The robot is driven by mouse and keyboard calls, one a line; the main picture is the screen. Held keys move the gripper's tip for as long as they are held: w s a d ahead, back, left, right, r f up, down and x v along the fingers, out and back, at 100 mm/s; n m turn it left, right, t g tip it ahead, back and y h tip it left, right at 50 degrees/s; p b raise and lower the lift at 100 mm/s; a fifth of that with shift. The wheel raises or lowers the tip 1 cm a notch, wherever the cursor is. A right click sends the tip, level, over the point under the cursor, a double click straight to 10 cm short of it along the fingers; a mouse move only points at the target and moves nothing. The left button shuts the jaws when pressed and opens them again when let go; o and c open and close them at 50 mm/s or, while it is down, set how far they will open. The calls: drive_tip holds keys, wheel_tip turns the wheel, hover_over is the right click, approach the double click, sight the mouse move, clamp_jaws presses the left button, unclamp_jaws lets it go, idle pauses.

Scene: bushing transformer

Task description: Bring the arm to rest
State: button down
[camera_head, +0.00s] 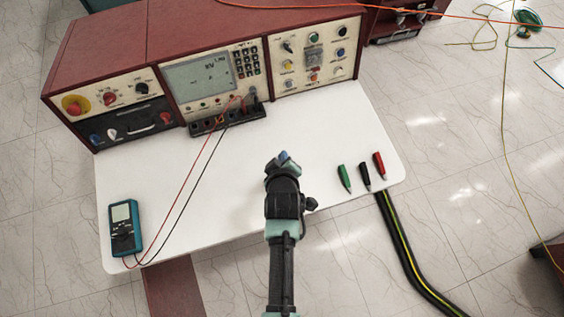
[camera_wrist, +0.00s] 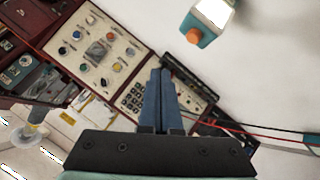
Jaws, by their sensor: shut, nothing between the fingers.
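My gripper (camera_head: 284,158) is above the middle of the white tabletop (camera_head: 230,190) in the head view, with my arm reaching up from the bottom edge. In the wrist view the two blue fingers of my gripper (camera_wrist: 160,75) lie close together and hold nothing. The fingers point toward the red test console (camera_wrist: 40,22), whose knobs and keypad show behind them. The gripper appears apart from the console and the table, but its height is hard to tell.
The console (camera_head: 200,35) stands along the table's back. A teal multimeter (camera_head: 125,228) lies front left, its red and black leads crossing to the console. Green (camera_head: 344,177), black (camera_head: 365,176) and red (camera_head: 379,164) clips lie at right. A thick black cable (camera_head: 405,245) runs off the right front edge.

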drive_tip(key=shift+f, duration=0.1)
idle(0.3)
drive_tip(key=w+r+m+t+b, duration=0.15)
drive_tip(key=w+r, duration=0.35)
drive_tip(key=r, duration=0.5)
drive_tip(key=w+r+m+t, duration=0.1)
drive_tip(key=w+r+t, duration=0.2)
drive_tip(key=w+r, duration=0.45)
wheel_tip(320, 180, up, 21)
drive_tip(key=m+t+b, duration=0.2)
drive_tip(key=t, duration=0.3)
drive_tip(key=s+r+m+t+b, duration=0.1)
drive_tip(key=s+r+t, duration=0.2)
drive_tip(key=s+r, duration=0.3)
drive_tip(key=s+r+m+t, duration=0.2)
drive_tip(key=s+r, duration=0.4)
drive_tip(key=r, duration=0.8)
drive_tip(key=s+r+m+t+b, duration=0.1)
drive_tip(key=s+r+t, duration=0.2)
drive_tip(key=s+r, duration=0.3)
wheel_tip(320, 180, up, 4)
drive_tip(key=shift+s+a+r+t+b, duration=0.1)
drive_tip(key=shift+s+a+t+b, duration=0.05)
drive_tip(key=shift+s+t+b, duration=0.2)
drive_tip(key=c, duration=1.5)
unclamp_jaws()
drive_tip(key=shift+m, duration=0.25)
drive_tip(key=shift+c, duration=0.2)
